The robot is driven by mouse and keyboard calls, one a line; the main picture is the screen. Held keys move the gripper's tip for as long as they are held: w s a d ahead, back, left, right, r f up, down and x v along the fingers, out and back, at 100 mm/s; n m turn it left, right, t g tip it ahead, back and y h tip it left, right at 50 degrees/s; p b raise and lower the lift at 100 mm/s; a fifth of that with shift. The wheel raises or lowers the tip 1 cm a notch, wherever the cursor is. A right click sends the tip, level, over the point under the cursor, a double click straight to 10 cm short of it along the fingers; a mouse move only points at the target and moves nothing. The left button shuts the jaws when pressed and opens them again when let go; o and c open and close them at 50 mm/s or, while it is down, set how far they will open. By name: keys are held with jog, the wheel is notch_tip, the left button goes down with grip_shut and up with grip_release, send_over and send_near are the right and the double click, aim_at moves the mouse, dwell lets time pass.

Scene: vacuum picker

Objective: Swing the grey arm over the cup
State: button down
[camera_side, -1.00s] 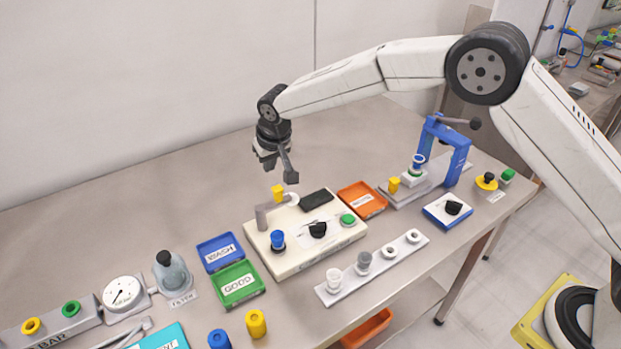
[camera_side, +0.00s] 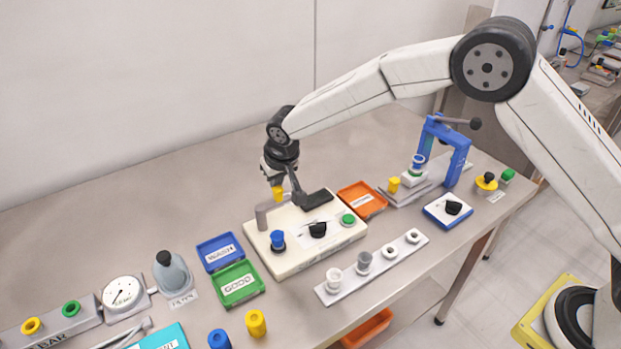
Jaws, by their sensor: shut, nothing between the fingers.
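The grey arm (camera_side: 268,208) stands on a short post at the back left of the cream picker base (camera_side: 300,262). It points right and back, and a yellow knob (camera_side: 278,192) shows at its far end. My gripper (camera_side: 297,198) is shut and empty, pointing down just right of the yellow knob; I cannot tell whether they touch. It hides the white round spot by the arm's end. A blue cup-like piece (camera_side: 278,238) stands on the base's front left. A white cup (camera_side: 334,278) and a grey cup (camera_side: 364,261) stand in the pale rail (camera_side: 350,284) in front.
The base also bears a black pad (camera_side: 317,199), a black knob (camera_side: 318,229) and a green button (camera_side: 348,218). Blue (camera_side: 220,251) and green (camera_side: 238,284) trays lie to the left, an orange tray (camera_side: 362,200) to the right. A blue press (camera_side: 445,150) stands further right.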

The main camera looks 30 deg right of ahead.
aim_at(286, 199)
jog(key=shift+s+m, duration=0.5)
jog(key=shift+m, duration=0.2)
dwell(0.8)
jog(key=shift+s+d+m+h, duration=0.1)
jog(key=shift+s+m+h, duration=0.6)
jog(key=shift+m, duration=0.6)
jog(key=s+m, duration=0.1)
jog(key=m, duration=0.2)
jog(key=shift+s+g+h, duration=0.2)
jog(key=shift+g+h, duration=0.2)
jog(key=s+a+m+g, duration=0.1)
jog(key=m, duration=0.2)
jog(key=s+a+m+h, duration=0.1)
jog(key=m, duration=0.2)
jog(key=s+a+m+g, duration=0.1)
jog(key=a+m, duration=0.1)
jog(key=m, duration=0.2)
jog(key=shift+s+g+h, duration=0.3)
jog(key=shift+s, duration=0.05)
jog(key=shift+a, duration=0.1)
